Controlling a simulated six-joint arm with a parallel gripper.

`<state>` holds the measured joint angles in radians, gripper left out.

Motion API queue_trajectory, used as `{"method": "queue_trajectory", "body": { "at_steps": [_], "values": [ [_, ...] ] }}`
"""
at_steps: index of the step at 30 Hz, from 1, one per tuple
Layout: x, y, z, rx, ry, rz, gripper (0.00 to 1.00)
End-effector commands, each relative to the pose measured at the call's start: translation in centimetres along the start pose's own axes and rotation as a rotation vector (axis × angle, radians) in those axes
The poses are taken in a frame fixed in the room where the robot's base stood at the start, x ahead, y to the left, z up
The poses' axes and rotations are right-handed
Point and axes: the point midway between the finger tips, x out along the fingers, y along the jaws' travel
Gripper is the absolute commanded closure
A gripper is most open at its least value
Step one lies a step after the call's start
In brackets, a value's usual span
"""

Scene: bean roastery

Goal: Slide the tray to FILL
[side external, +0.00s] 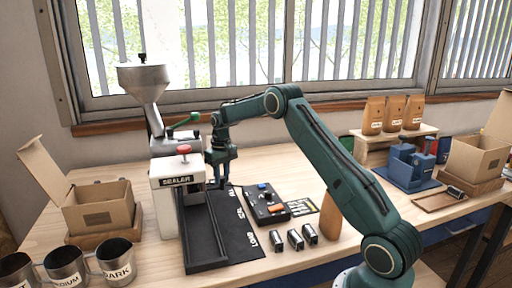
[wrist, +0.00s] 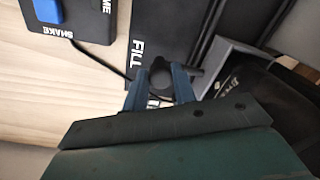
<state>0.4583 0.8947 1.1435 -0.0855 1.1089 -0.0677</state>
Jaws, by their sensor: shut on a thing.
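My gripper (side external: 221,182) is low over the far end of a black mat (side external: 234,243), close to the right side of the machine marked SEALER (side external: 176,181). In the wrist view my gripper (wrist: 160,88) is shut on a dark round knob (wrist: 160,69), seemingly the tray's handle. The white word FILL (wrist: 138,52) is on the mat just beside the knob. A long dark channel (side external: 205,236) runs from under the sealer to the mat's front. The tray's body is not clearly distinguishable; the gripper and machine hide that area.
A control box (side external: 264,203) with blue and orange parts stands right of the mat. Several small dark canisters (side external: 294,238) stand in front of it. Metal cups (side external: 115,260) and an open carton (side external: 97,208) are at left. A blue device (side external: 408,166) is at right.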

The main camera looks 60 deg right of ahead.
Motion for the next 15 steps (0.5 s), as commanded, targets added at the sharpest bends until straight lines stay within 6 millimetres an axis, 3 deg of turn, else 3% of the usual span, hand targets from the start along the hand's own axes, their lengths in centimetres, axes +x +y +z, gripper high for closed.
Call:
{"method": "queue_trajectory", "body": {
  "at_steps": [15],
  "values": [
    [-0.2, 0.6, -1.5, -0.003, 0.012, 0.001, 1.0]
  ]
}}
